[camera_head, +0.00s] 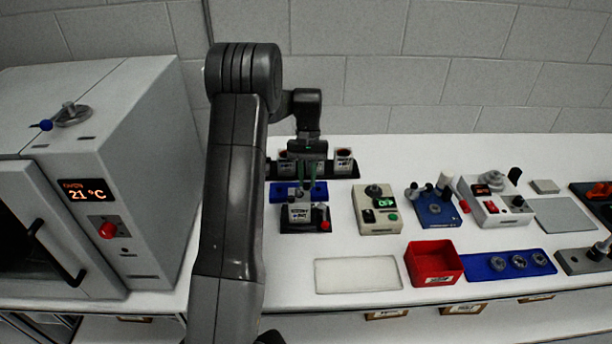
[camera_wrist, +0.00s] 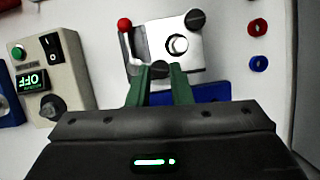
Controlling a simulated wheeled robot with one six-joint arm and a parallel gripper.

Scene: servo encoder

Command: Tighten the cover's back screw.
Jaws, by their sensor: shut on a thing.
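The servo encoder unit (camera_head: 302,214) stands on the bench below my gripper, with a red knob (camera_head: 323,225) at its front right. In the wrist view its pale cover (camera_wrist: 165,42) shows a round silver centre. One dark screw head (camera_wrist: 195,19) sits at the cover's far corner in that view. The gripper also shows in the head view (camera_head: 308,184). How deep the screw sits cannot be seen.
A blue holder (camera_head: 318,190) stands just behind the unit, with a dark rack (camera_head: 355,170) of cups further back. A beige control box (camera_head: 377,210) is close on the right. A red bin (camera_head: 433,262) and pale mat (camera_head: 356,275) lie in front. An oven (camera_head: 120,170) stands left.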

